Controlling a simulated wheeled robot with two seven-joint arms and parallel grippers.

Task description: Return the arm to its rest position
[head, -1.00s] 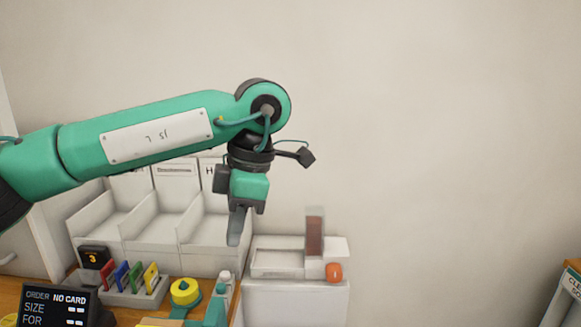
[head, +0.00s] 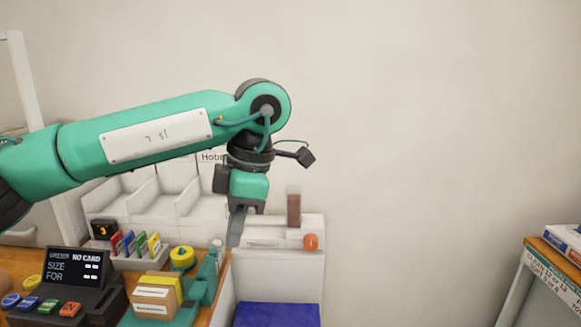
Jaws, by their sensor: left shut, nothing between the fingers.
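My left arm comes in from the left across the middle of the head view. Its left gripper (head: 237,228) points down, with its fingers shut and empty. The fingers show in front of the left end of a white stand (head: 283,255) and the bins behind; I cannot tell the exact gap. My right gripper is not in view.
White bins (head: 150,204) stand behind the arm. The wooden counter holds a dark display (head: 75,268) reading NO CARD, a cardboard box (head: 156,294), coloured cards (head: 135,243) and a yellow round item (head: 182,257). A blue bin (head: 277,314) sits low. Another table (head: 552,262) stands right.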

